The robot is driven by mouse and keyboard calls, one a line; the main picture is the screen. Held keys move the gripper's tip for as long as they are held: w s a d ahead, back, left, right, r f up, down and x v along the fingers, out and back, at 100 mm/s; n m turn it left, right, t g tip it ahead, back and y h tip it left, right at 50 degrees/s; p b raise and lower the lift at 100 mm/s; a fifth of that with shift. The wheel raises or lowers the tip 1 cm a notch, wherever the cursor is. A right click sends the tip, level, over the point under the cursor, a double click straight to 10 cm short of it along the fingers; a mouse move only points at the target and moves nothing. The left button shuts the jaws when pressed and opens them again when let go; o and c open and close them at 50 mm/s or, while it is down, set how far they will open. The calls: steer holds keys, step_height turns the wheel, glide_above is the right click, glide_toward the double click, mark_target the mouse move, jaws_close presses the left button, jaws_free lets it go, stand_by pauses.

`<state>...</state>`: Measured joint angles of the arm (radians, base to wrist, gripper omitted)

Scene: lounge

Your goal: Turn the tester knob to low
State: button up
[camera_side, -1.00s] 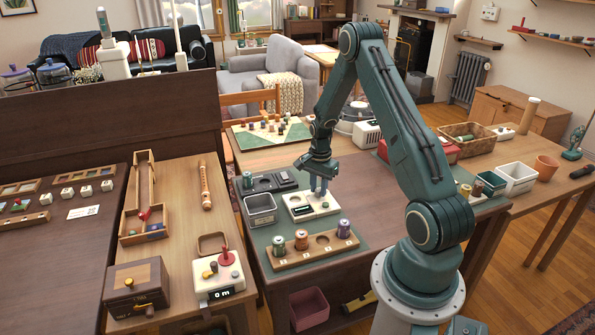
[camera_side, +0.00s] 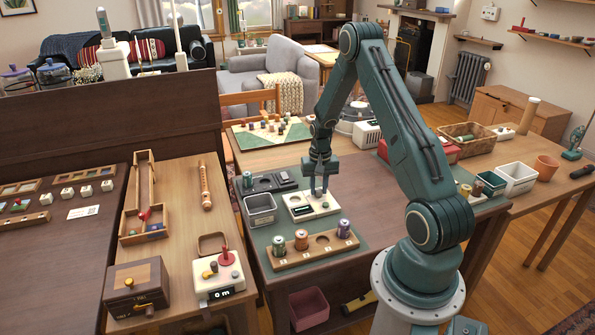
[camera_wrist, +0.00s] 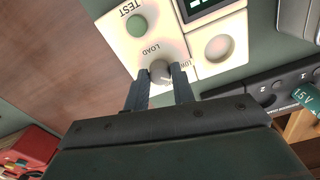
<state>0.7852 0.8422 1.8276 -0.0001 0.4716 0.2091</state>
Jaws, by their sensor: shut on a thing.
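The tester (camera_side: 300,212) is a cream-white box with a dark display, standing on the green mat in the side view. In the wrist view its panel (camera_wrist: 115,45) shows a green TEST button (camera_wrist: 136,27), a round pale recess and a grey knob (camera_wrist: 160,71) between the words LOAD and LOW. My gripper (camera_wrist: 161,78) is shut on the knob, one finger on each side. A light mark shows on the knob, but its exact pointing is hard to tell. In the side view my gripper (camera_side: 319,192) points down onto the tester and hides the knob.
A wooden rack (camera_side: 315,255) with several cells stands in front of the tester. A grey bin (camera_side: 260,216) is to its left, and a black holder (camera_side: 285,181) with a green cell is behind. The 1.5 V cell (camera_wrist: 307,95) shows in the wrist view.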

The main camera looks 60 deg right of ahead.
mark_target(319, 190)
steer(key=n, duration=0.4)
steer(key=shift+n, duration=0.3)
stand_by(0.4)
steer(key=o, duration=1)
steer(key=shift+r, duration=0.2)
step_height(319, 190, up, 14)
steer(key=shift+f, duration=0.25)
